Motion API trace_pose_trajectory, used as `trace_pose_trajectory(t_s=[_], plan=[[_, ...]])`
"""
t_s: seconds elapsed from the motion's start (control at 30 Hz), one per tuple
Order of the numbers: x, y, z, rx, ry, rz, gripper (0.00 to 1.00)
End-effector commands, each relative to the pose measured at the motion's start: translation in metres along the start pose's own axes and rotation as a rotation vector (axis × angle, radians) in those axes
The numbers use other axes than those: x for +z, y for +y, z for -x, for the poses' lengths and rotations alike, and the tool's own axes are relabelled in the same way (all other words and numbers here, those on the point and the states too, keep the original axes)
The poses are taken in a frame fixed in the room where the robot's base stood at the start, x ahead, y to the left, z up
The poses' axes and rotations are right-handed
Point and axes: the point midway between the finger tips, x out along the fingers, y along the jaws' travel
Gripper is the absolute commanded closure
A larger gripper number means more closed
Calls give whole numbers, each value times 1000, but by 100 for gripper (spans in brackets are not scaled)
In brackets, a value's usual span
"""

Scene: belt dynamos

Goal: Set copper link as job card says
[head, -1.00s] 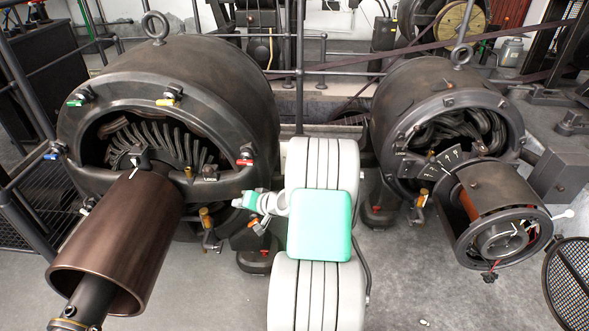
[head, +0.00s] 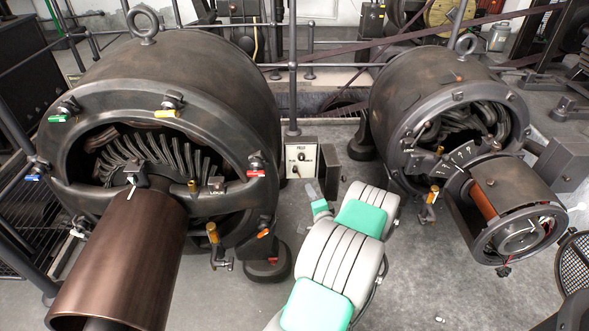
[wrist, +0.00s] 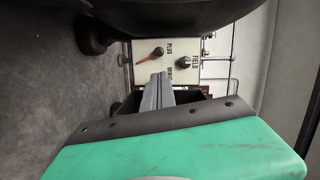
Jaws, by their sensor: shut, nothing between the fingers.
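A pale panel (head: 301,160) with dark knobs stands low between the two dynamos. In the wrist view this panel (wrist: 165,60) carries lettering that reads FIELD and PLUS, with another partly hidden word. An orange-brown lever or link (wrist: 150,55) sits on it beside a black knob (wrist: 183,62); I cannot tell if this is the copper link. No job card can be made out. My gripper (head: 311,190) is shut and empty, in front of and below the panel. Its closed fingers (wrist: 157,92) point at the panel, apart from it as far as I can tell.
A large dynamo (head: 190,80) stands left, with coloured tagged handles around its rim and a brown cylinder (head: 125,260) in front. A smaller dynamo (head: 425,75) stands right. Railings (head: 340,65) run behind.

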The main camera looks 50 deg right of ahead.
Motion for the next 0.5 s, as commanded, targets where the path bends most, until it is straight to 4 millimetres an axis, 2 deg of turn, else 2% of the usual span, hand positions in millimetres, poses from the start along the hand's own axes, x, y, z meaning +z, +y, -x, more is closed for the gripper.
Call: trace_pose_trajectory(t_s=[0.17,0.4,0.5], plan=[[-5,2,-22,-2,7,3,100],[-7,3,-70,-1,10,3,100],[-7,3,-85,0,10,3,100]])
